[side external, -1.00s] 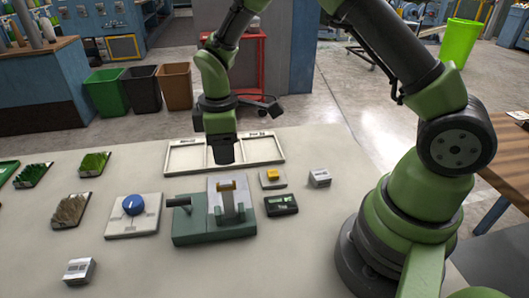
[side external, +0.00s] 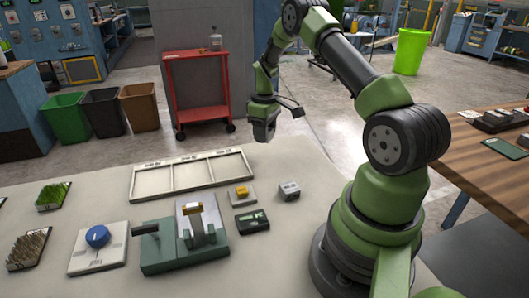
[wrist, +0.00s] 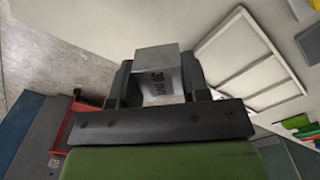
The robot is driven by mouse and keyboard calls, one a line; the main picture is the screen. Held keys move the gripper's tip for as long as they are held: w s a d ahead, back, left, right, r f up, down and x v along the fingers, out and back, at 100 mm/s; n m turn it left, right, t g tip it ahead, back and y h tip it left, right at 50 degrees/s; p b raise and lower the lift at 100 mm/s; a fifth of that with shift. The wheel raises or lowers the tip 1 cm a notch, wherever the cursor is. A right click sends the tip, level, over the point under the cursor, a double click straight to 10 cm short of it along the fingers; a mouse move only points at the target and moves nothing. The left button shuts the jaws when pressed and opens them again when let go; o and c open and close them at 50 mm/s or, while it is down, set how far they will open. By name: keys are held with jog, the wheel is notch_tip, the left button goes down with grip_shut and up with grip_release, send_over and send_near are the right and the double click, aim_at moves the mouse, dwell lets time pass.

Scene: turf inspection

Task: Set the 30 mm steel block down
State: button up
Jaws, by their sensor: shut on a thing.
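My gripper (side external: 264,128) hangs beyond the far right end of the white tray, well above the level of the table. In the wrist view my gripper (wrist: 158,88) is shut on the steel block (wrist: 157,66), a plain grey metal cube with dark marking on its face. The block sits between both jaws and touches nothing else that I can see. In the side view the held block is too small and dark to tell from the jaws.
The white three-part tray (side external: 139,191) lies at the table's far side. In front are a green fixture (side external: 160,262), a blue-knob plate (side external: 84,262), a yellow-topped pad (side external: 242,194), a dark display box (side external: 252,222) and another metal block (side external: 289,191). A red cart (side external: 196,56) stands behind.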

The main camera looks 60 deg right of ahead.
aim_at(264, 157)
jog(key=shift+f, duration=3.05)
jog(key=shift+f, duration=0.1)
jog(key=o, duration=1.2)
jog(key=shift+c, duration=0.2)
